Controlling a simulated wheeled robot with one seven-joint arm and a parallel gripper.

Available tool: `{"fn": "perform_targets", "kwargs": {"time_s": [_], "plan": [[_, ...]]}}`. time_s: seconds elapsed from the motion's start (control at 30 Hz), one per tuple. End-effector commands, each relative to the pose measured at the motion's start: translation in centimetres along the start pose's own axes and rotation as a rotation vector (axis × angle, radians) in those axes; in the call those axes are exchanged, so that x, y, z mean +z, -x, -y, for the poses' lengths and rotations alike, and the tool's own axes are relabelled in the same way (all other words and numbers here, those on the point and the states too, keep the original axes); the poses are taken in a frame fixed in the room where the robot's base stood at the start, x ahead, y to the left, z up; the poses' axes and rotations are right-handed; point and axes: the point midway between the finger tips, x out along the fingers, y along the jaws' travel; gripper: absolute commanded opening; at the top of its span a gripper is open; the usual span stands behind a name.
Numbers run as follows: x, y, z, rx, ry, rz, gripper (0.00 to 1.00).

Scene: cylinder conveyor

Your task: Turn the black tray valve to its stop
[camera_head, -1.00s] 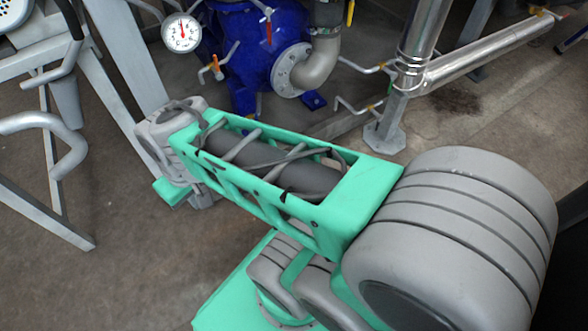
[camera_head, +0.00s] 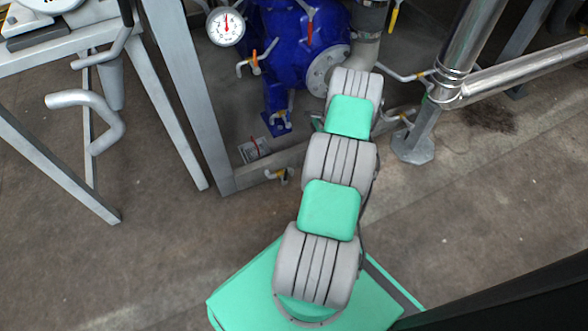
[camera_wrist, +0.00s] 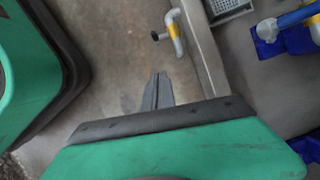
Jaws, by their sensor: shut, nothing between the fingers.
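A small valve with a black handle and a yellow band (camera_wrist: 175,32) sits on a short grey pipe stub in the wrist view, at the side of a grey frame beam. What looks like the same valve (camera_head: 279,175) shows in the head view, low on the beam left of my arm. My gripper (camera_wrist: 157,92) is shut and empty in the wrist view. Its fingertips point toward the valve and are apart from it, with floor visible between them. In the head view my arm hides the gripper.
A blue pump body (camera_head: 290,45) with a gauge (camera_head: 226,26) and several small valves stands behind the beam. A grey table frame (camera_head: 180,90) is at the left. A steel post (camera_head: 414,142) with pipes stands at the right. The brown floor (camera_head: 150,250) in front is clear.

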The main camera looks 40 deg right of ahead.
Motion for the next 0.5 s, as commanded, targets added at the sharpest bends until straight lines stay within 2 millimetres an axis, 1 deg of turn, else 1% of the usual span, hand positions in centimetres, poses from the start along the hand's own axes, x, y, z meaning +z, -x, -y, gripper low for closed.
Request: {"fn": "perform_targets", "kwargs": {"time_s": [0.03, 0.07, 0.17, 0.27, 0.5], "plan": [[-0.7, -0.5, -0.2, -0.003, -0.025, 0.007, 0.00], [-0.9, -0.8, -0.3, -0.004, -0.034, 0.009, 0.00], [-1.1, -1.9, -0.3, -0.004, -0.041, 0.010, 0.00], [-1.0, -3.7, -0.4, -0.001, -0.039, 0.011, 0.00], [-1.0, -9.1, -0.4, 0.000, -0.038, 0.010, 0.00]]}}
